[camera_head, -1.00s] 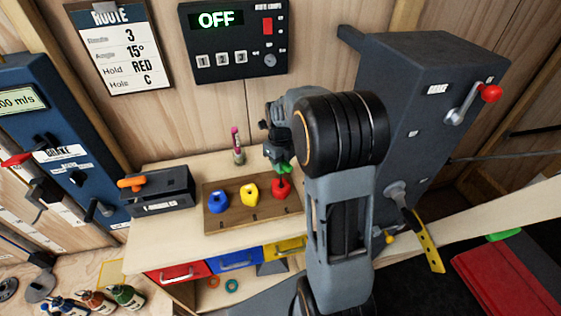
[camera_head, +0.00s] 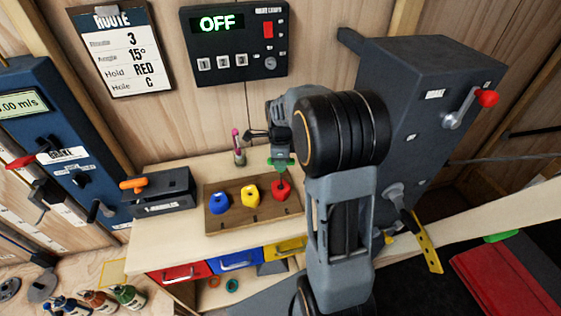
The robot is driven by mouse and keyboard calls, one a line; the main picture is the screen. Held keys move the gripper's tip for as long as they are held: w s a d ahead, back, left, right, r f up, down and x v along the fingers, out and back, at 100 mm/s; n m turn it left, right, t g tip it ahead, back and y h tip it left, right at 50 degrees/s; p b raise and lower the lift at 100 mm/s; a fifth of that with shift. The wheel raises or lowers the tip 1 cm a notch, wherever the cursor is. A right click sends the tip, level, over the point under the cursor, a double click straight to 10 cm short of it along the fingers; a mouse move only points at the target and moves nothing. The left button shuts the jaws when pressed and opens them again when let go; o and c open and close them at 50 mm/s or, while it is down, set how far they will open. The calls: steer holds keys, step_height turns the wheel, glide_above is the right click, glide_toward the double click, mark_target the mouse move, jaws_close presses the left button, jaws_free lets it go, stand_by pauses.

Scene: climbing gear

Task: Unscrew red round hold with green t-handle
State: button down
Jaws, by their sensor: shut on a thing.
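The red round hold (camera_head: 281,191) sits at the right end of a brown wooden board (camera_head: 230,216) on the bench. The green t-handle (camera_head: 281,162) stands over the red hold, its thin shaft reaching down to the hold's middle. My gripper (camera_head: 280,155) is above the hold and shut on the t-handle's green grip. My arm hides part of the bench to the right, and the fingertips are small and partly hidden.
Blue (camera_head: 220,200) and yellow (camera_head: 250,195) holds share the board. An orange-handled dark box (camera_head: 150,192) stands to the left, a pink-topped item (camera_head: 237,145) behind. A large grey box (camera_head: 420,110) with a red-knobbed lever is at right.

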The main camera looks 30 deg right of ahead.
steer(key=shift+r+p, duration=0.35)
steer(key=shift+r, duration=0.4)
steer(key=m, duration=0.4)
steer(key=shift+m, duration=0.4)
steer(key=m, duration=0.4)
steer(key=shift+d, duration=0.1)
steer(key=shift+r, duration=0.1)
step_height(320, 180, up, 5)
steer(key=p, duration=0.4)
steer(key=shift+w+r, duration=0.1)
steer(key=shift+r, duration=0.05)
step_height(320, 180, up, 6)
steer(key=shift+r, duration=0.25)
